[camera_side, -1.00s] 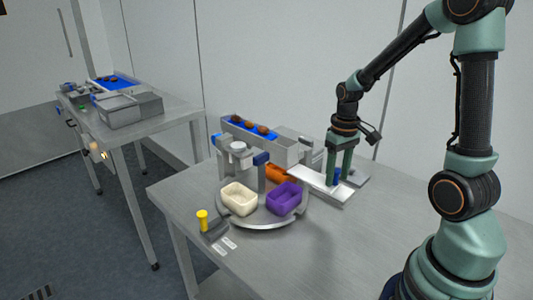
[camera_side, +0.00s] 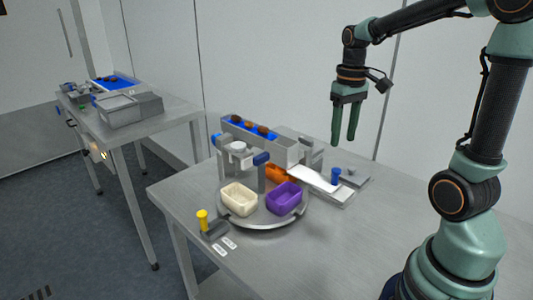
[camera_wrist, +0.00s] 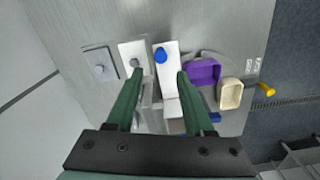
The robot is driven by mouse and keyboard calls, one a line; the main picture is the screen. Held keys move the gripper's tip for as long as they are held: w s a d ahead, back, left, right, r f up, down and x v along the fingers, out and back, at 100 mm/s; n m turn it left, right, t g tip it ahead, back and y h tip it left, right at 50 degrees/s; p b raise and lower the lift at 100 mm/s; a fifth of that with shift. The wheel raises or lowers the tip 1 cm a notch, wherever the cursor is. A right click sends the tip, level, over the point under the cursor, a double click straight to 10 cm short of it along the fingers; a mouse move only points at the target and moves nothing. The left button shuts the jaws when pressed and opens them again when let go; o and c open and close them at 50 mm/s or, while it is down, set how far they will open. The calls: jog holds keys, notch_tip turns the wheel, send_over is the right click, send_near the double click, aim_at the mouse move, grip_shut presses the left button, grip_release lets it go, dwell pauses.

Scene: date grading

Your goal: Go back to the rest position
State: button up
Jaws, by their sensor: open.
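My gripper (camera_side: 345,138) is raised in the air above the right end of the table, with nothing between its fingers. In the wrist view my gripper (camera_wrist: 155,75) shows two green fingers held apart. My fingers are clear of the knob and of everything on the table.
A round turntable (camera_side: 262,222) carries a cream bin (camera_side: 239,199), a purple bin (camera_side: 284,198) and an orange bin (camera_side: 278,173). Behind it is a conveyor (camera_side: 285,153) with several brown dates. A yellow knob (camera_side: 203,219) stands at the front left. The table's right front (camera_side: 350,240) is clear.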

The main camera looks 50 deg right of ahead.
jog(key=shift+r, duration=0.2)
jog(key=shift+a, duration=0.1)
jog(key=s+a+r+n+t, duration=0.2)
jog(key=a+t, duration=0.3)
jog(key=a, duration=0.9)
jog(key=shift+a+r+n+t, duration=0.15)
jog(key=shift+a+n+t, duration=0.15)
jog(key=shift+n, duration=0.2)
jog(key=shift+s, duration=0.1)
dwell(1.4)
